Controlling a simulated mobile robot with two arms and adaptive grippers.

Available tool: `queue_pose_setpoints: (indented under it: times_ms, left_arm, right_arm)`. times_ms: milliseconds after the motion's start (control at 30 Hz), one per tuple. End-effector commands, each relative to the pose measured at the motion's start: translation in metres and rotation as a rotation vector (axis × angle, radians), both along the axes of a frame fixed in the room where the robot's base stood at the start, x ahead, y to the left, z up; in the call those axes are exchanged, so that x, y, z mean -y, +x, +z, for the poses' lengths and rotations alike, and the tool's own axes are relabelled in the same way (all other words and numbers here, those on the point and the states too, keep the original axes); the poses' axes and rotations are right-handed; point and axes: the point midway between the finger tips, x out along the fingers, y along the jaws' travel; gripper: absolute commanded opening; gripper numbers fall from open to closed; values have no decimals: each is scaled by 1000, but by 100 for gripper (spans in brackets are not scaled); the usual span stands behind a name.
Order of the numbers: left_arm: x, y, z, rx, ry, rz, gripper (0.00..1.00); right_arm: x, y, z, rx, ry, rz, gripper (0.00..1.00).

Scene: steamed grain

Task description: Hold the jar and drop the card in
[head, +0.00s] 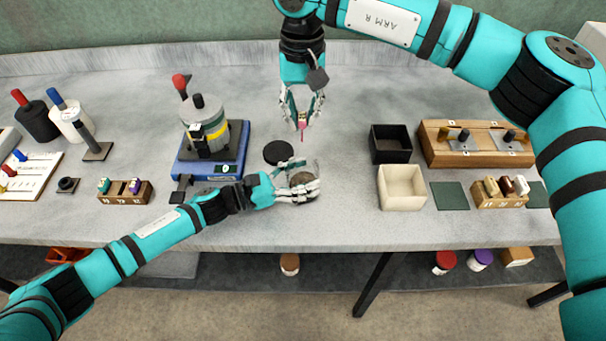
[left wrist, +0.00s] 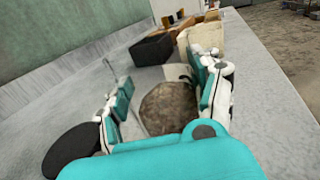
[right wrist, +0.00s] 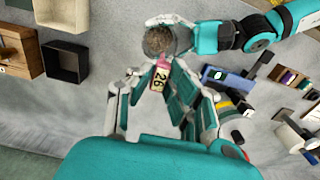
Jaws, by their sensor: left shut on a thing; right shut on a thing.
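A clear glass jar (head: 316,172) with brown grain inside stands near the middle of the table. My left gripper (head: 298,187) is shut around it from the left. In the left wrist view the jar (left wrist: 170,108) sits between the fingers, its mouth uncovered. My right gripper (head: 301,115) points down above and behind the jar, shut on a small pink-and-cream card (head: 302,126). In the right wrist view the card (right wrist: 160,77) shows "26" and lies beside the jar (right wrist: 160,42) in the picture; it is outside the jar. The fingers partly hide the jar.
A black round lid (head: 278,152) lies behind the jar. A blue scale (head: 190,165) with a grey canister stands left. A black box (head: 390,144) and a cream box (head: 402,188) stand right, with a wooden rack (head: 475,148) beyond.

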Motion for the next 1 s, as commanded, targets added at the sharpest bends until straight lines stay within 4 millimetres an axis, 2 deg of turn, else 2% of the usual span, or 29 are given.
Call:
queue_pose_setpoints:
  times_ms: [1000]
  left_arm:
    - [0, 0, 0, -1, 1, 0, 18]
  right_arm:
    - [0, 0, -73, -1, -1, 0, 0]
